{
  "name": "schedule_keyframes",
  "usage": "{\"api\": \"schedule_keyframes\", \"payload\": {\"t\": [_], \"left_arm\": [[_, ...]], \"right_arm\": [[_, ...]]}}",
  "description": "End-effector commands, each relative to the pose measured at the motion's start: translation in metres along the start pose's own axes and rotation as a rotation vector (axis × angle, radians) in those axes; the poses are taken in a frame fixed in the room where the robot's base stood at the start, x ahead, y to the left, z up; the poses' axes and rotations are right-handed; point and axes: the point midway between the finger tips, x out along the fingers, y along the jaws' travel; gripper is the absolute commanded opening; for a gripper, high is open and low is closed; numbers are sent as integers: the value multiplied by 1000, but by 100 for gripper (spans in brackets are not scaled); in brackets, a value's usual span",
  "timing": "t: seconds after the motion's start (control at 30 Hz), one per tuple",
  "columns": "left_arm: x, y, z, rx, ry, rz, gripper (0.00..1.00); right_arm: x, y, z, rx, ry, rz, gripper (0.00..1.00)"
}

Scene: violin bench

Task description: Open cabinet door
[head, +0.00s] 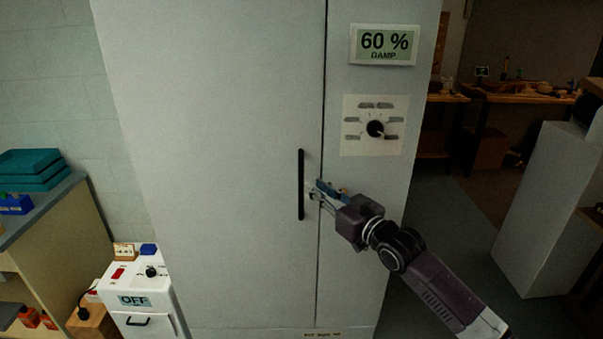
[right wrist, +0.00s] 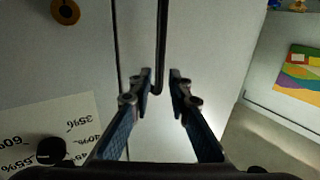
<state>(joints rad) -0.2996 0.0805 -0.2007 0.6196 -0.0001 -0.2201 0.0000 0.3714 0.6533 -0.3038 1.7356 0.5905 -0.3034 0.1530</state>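The tall grey cabinet door (head: 220,120) fills the middle of the head view and looks closed, with a dark seam along its right edge. Its black vertical bar handle (head: 301,185) sits near that seam. My right gripper (head: 316,190) is just right of the handle. In the right wrist view the open fingers (right wrist: 161,82) stand either side of the handle's line, and the handle (right wrist: 161,45) shows between and beyond the tips. A gap shows on both sides; I cannot tell whether the bar is within finger depth. My left gripper is not in view.
The fixed panel right of the seam carries a "60 % DAMP" display (head: 384,45) and a dial (head: 375,129). A white box marked OFF (head: 135,300) stands at the cabinet's lower left. A bench (head: 55,215) is farther left. Open floor (head: 450,220) lies right of the cabinet.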

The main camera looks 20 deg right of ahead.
Motion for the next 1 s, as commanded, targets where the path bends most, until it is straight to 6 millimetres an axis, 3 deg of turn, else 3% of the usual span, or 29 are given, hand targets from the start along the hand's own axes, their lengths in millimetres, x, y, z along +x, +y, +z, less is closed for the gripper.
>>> {"api": "schedule_keyframes", "payload": {"t": [0.6,1.0], "left_arm": [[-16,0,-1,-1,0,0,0],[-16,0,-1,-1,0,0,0]], "right_arm": [[69,1,0,1,0,1,17],[76,0,1,0,-1,1,17]]}}
